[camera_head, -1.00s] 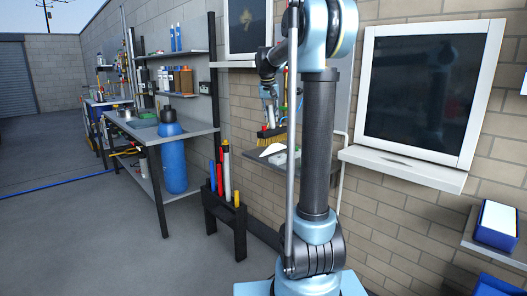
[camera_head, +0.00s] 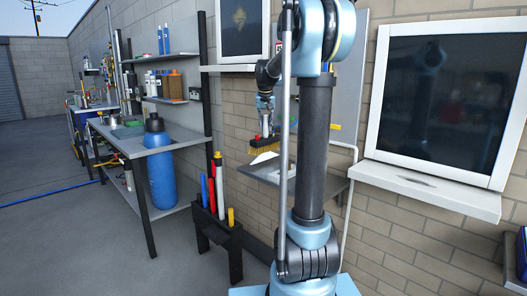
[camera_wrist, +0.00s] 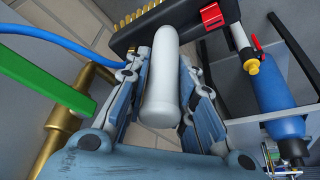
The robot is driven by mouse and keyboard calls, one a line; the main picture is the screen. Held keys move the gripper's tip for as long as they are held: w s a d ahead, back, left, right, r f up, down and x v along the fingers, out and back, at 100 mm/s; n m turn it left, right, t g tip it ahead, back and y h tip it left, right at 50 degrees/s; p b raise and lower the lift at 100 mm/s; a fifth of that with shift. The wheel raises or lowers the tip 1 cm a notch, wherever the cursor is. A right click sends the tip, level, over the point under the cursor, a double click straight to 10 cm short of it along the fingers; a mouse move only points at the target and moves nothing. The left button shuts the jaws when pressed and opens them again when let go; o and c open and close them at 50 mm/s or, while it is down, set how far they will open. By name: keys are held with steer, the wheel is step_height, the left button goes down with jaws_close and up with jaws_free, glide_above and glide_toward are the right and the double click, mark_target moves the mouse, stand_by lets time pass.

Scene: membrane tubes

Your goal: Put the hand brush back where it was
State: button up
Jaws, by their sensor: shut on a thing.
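The hand brush (camera_head: 265,147) has a dark head, yellow bristles and a red piece on it. In the head view it hangs bristles down, just above a grey wall shelf (camera_head: 296,182); I cannot tell whether it touches anything there. My gripper (camera_head: 265,102) is above the brush, partly behind my own arm. In the wrist view my gripper (camera_wrist: 163,112) is shut on the pale grey handle (camera_wrist: 161,75), which lies between both fingers. The black brush head (camera_wrist: 180,22) is beyond the fingertips, with bristles along its far edge.
A white piece (camera_head: 263,159) lies on the shelf. A black rack (camera_head: 217,232) with several coloured tubes stands on the floor at left, beside a workbench (camera_head: 160,140) and blue cylinder (camera_head: 158,168). A white-framed window (camera_head: 438,172) is at right. The wrist view shows a green bar (camera_wrist: 45,110) nearby.

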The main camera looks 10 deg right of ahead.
mark_target(264, 131)
steer(key=shift+a+f, duration=0.15)
steer(key=shift+f, duration=0.8)
steer(key=shift+a+f, duration=0.1)
steer(key=shift+f, duration=2.75)
jaws_close()
steer(key=o, duration=1)
jaws_free()
steer(key=v, duration=1.2)
steer(key=s+f, duration=0.9)
steer(key=s, duration=0.4)
steer(key=s+f+n+g, duration=0.1)
steer(key=s+f, duration=0.8)
steer(key=s, duration=0.5)
steer(key=s+d+f+n+g, duration=0.1)
steer(key=s+f, duration=0.8)
steer(key=s, duration=0.5)
steer(key=shift+d+f+y, duration=0.1)
steer(key=shift+f+y, duration=0.25)
steer(key=shift+y, duration=0.05)
